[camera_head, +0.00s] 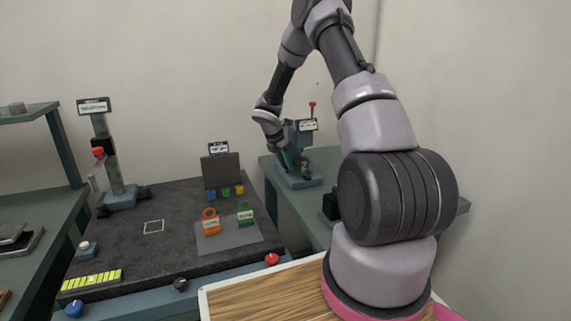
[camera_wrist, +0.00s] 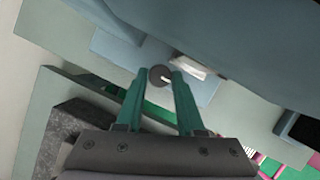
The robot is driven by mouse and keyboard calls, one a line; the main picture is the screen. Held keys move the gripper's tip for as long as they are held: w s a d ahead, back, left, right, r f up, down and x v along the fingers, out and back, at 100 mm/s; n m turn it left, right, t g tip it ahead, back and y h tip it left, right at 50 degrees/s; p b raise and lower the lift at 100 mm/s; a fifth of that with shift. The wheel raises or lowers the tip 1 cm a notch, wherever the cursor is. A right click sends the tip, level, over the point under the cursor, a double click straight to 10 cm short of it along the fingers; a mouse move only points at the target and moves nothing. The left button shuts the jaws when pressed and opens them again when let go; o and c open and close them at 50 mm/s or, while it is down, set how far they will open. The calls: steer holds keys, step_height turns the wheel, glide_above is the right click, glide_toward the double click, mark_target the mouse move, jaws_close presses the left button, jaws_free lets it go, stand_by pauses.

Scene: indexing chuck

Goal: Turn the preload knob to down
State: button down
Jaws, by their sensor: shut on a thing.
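The preload knob seems to be the round dark knob (camera_wrist: 160,75) in the wrist view, with a pale mark on its face. It sits between the tips of my gripper's (camera_wrist: 158,82) two green fingers, which are closed on its sides. In the head view my gripper (camera_head: 290,160) reaches down to the blue-grey device (camera_head: 302,181) on the back right bench. That device carries a small label and a red-topped pin. The knob is too small and covered to make out in the head view, and I cannot read which way its mark points.
A dark table (camera_head: 150,255) at the left holds an orange tag (camera_head: 210,222) and a green tag (camera_head: 245,215) on a grey plate. A stand with a red part (camera_head: 98,152) is at its far left. A wooden top (camera_head: 270,297) is in front.

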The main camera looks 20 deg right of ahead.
steer(key=m+g, duration=0.1)
steer(key=m, duration=0.2)
steer(key=shift+w+a+h, duration=0.1)
steer(key=shift+w+h, duration=0.05)
steer(key=shift+h, duration=0.15)
steer(key=m+g, duration=0.1)
steer(key=m, duration=0.3)
steer(key=shift+w+m+g, duration=0.2)
steer(key=shift+m+g, duration=0.1)
steer(key=shift+g, duration=0.1)
steer(key=m+g, duration=0.1)
steer(key=m, duration=0.2)
steer(key=m+g+y, duration=0.1)
steer(key=m, duration=0.2)
steer(key=shift+w+y, duration=0.15)
steer(key=shift+y, duration=0.15)
steer(key=c, duration=0.5)
jaws_free()
steer(key=shift+d, duration=0.2)
